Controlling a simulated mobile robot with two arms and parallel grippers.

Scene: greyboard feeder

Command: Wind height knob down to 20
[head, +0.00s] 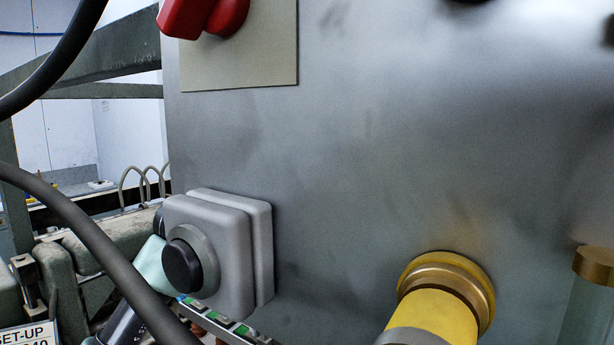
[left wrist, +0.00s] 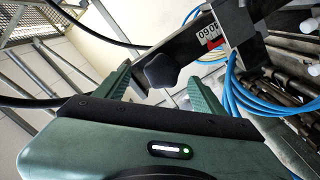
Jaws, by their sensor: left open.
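In the left wrist view, a dark lobed knob (left wrist: 163,70) sits on the side of a dark grey bar (left wrist: 193,42). My left gripper (left wrist: 160,76) is open, with one green finger on each side of the knob in the picture. The knob appears just beyond the fingertips; I cannot tell whether they touch it. A white counter label (left wrist: 222,30) with black digits and a red mark is at the bar's upper end. It is upside down and too small to read surely. In the head view I cannot make out the knob or counter. My right gripper is not in view.
In the head view, a large grey panel (head: 370,160) carries a grey box with a black button (head: 182,265), a red knob (head: 200,15) and a yellow cylinder (head: 435,312). Black cables (head: 85,235) cross the left side. Blue hoses (left wrist: 240,95) hang near the right finger in the wrist view.

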